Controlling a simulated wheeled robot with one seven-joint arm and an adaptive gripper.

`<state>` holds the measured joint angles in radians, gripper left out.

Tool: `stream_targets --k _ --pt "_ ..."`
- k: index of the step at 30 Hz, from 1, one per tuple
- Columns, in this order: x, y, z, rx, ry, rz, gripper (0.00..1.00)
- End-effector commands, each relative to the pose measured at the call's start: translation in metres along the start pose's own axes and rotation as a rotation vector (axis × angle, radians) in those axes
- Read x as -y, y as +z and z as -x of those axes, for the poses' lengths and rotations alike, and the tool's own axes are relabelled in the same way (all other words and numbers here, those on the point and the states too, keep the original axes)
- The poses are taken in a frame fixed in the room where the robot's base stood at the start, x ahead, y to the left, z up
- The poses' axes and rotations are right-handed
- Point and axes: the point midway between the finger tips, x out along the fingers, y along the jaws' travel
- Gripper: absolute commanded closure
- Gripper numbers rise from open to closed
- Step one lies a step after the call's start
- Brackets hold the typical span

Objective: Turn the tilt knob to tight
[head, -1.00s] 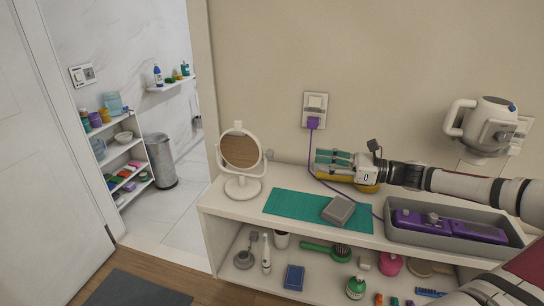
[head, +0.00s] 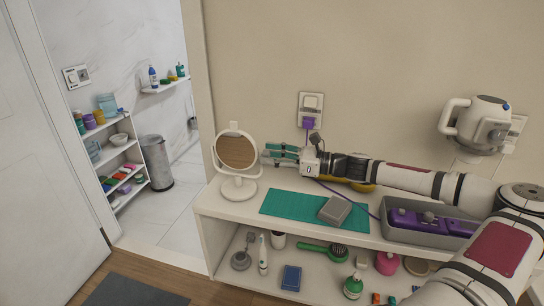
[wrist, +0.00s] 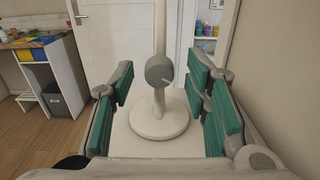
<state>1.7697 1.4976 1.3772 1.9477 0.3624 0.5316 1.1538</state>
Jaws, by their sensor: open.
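The round white mirror (head: 236,152) stands upright on its base at the left end of the shelf top. Its tilt knob (wrist: 159,72) is a grey disc with a pale pointer line slanting down to the right, seen face-on in the wrist view. My gripper (head: 269,156) is open, just right of the mirror and level with the knob. In the wrist view the green-padded fingers of my gripper (wrist: 162,80) stand either side of the knob, with a gap on both sides. I cannot tell whether the fingertips reach the knob in depth. Any tight or loose marking is too small to read.
A teal mat (head: 285,207) with a grey box (head: 334,210) lies below my arm. A yellow object (head: 330,183) lies behind my arm. A grey tray (head: 396,233) stands at right.

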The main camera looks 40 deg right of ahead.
Motion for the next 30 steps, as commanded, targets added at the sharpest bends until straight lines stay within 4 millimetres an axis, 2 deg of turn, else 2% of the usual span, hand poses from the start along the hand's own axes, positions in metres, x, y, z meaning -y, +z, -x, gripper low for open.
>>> stream_targets --k 6,12,20,30 --pt "-0.0001 0.0000 -0.0002 0.000 0.000 0.000 0.57" --pt "-0.0002 -0.0001 -0.0001 0.000 0.001 0.000 1.00" --pt "-0.0010 0.0013 0.0005 0.000 0.001 0.035 1.00" --pt "-0.0017 0.0021 0.0012 0.000 0.003 0.312 1.00"
